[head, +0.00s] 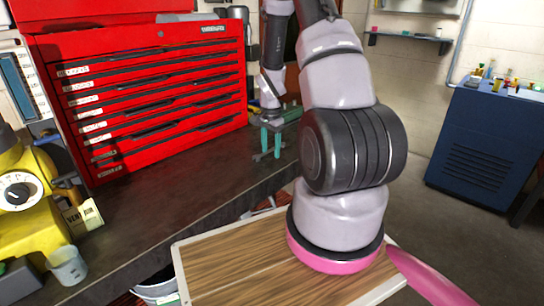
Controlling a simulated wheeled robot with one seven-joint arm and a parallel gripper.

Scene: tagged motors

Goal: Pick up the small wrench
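My gripper (271,153) reaches down over the dark workbench (190,190), in front of the right end of the red tool chest. Its two teal fingers point down with a narrow gap between them, so it looks open. A small grey piece (257,156) shows at the bench surface beside the left fingertip. It may be the small wrench, but it is too small and partly covered to be sure. I cannot tell whether the fingers touch it.
The red tool chest (150,90) stands at the back of the bench. A yellow machine (30,200), a small box (84,216) and a grey cup (67,265) are at the left. A blue cabinet (485,145) stands far right. The middle of the bench is clear.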

